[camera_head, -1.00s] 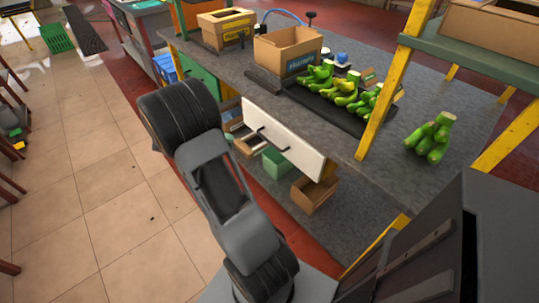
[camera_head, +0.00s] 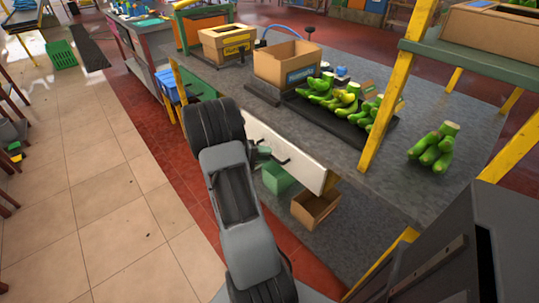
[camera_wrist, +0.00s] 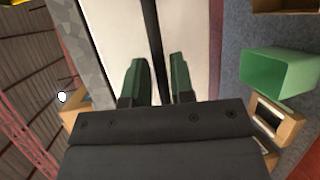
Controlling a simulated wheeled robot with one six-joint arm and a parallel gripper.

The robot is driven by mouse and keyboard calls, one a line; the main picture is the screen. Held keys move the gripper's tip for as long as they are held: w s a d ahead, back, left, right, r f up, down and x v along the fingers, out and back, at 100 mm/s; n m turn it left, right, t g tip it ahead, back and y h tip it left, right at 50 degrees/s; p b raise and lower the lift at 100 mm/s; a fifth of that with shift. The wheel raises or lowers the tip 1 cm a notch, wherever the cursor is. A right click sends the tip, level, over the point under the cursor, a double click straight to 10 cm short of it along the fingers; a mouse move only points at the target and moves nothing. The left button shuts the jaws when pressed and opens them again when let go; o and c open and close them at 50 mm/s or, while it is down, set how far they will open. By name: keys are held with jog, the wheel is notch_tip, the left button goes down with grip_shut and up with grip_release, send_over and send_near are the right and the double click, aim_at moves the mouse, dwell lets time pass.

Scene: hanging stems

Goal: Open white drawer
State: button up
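The white drawer (camera_head: 300,155) has a flat front under the edge of the grey worktop and looks shut. A black bar handle (camera_head: 275,152) runs along its front, partly hidden by my arm in the head view. In the wrist view the white front (camera_wrist: 190,30) fills the middle, and the dark handle (camera_wrist: 152,25) runs upright in the picture. My gripper (camera_wrist: 157,62) is open, its two green fingers on either side of the handle's line. I cannot tell whether they touch it. In the head view the gripper (camera_head: 263,152) is small, close to the drawer front.
A green bin (camera_head: 277,179) and a cardboard box (camera_head: 315,207) sit below the drawer. Bananas on a black tray (camera_head: 345,129) and a cardboard box (camera_head: 287,64) stand on the worktop (camera_head: 440,110). The tiled floor (camera_head: 100,200) at left is clear.

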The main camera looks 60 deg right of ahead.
jog(key=shift+x, duration=0.85)
jog(key=shift+c, duration=0.2)
grip_shut()
